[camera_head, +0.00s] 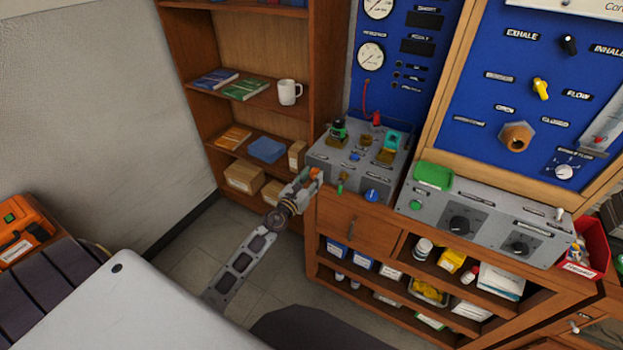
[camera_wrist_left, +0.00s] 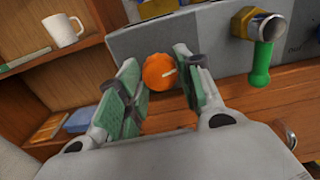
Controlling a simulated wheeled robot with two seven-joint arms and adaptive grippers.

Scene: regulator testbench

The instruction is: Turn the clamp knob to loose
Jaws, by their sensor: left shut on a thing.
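An orange knob with a white pointer mark (camera_wrist_left: 158,72) sits on the front face of a grey test box (camera_head: 328,158). I take it for the clamp knob; its label is not readable. In the head view the knob (camera_head: 315,173) is partly covered by my gripper. My left gripper (camera_head: 307,178) reaches the box's left front corner. In the left wrist view its two green-padded fingers (camera_wrist_left: 157,78) stand on either side of the knob, shut on it. The pointer mark points right and slightly up. My right gripper is not in view.
A brass valve with a green handle (camera_wrist_left: 261,62) projects right of the knob. A blue knob (camera_head: 372,195) is farther right on the box. A wooden shelf with a white mug (camera_head: 289,92) stands to the left. A drawer (camera_head: 343,222) lies below.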

